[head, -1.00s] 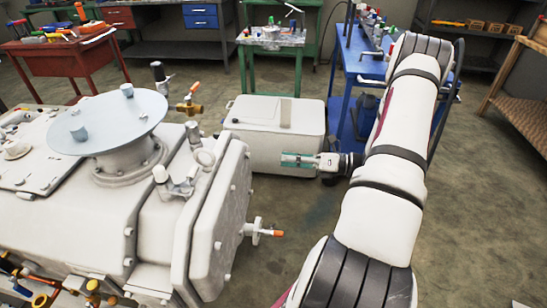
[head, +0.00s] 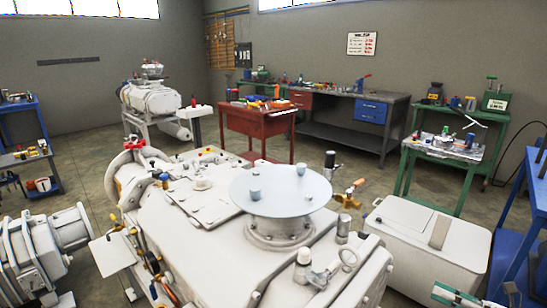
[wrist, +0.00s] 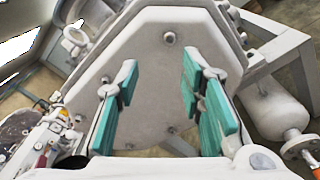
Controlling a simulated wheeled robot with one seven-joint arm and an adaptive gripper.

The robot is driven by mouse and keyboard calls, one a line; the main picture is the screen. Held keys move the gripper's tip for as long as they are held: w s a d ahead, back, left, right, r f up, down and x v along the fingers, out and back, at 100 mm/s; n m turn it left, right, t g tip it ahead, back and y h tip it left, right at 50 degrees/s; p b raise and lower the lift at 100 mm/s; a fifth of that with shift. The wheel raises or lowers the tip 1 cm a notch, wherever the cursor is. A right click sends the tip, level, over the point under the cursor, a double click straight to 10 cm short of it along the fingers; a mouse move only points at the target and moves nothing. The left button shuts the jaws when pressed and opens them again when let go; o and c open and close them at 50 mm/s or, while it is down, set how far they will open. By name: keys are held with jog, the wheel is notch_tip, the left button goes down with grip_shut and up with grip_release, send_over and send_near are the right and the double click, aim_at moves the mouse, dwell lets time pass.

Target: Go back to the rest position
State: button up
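My gripper shows in the wrist view (wrist: 160,105) with its two teal finger pads well apart and nothing between them. In the head view its tip (head: 457,297) just shows at the lower right edge, in front of a pale case; most of my arm is out of this view. The big off-white screw vacuum pump (head: 205,250) stands at the centre of the head view, with a round pale plate (head: 280,190) on top carrying small grey cylinders. In the wrist view a pale flat machine face (wrist: 165,75) lies beyond the fingers; whether they touch it cannot be told.
A pale lidded case (head: 420,245) stands right of the pump. A red table (head: 260,120), a green table (head: 445,155) and a blue bench (head: 525,225) stand behind and to the right. Another pale machine (head: 35,260) is at the left. Open floor (head: 330,155) lies behind the pump.

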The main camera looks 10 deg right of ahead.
jog(key=s+a+r+n+g+h+p, duration=0.1)
jog(key=s+a+r+n+g+p, duration=0.25)
jog(key=a+r+n+g, duration=1.15)
jog(key=s+a+r+n+t+h+p, duration=0.3)
jog(key=s+a+r+n+h, duration=0.2)
jog(key=s+r+n, duration=0.3)
jog(key=s+a+r+n+t+h+p, duration=0.3)
jog(key=s+a+r+n+h, duration=0.2)
jog(key=s+a+r+n, duration=0.3)
jog(key=shift+s+r+n+h, duration=0.2)
jog(key=shift+r+n+h, duration=0.1)
jog(key=shift+r+n, duration=1.95)
jog(key=shift+a+f+n, duration=0.1)
jog(key=shift+f+n, duration=0.25)
jog(key=shift+f, duration=0.05)
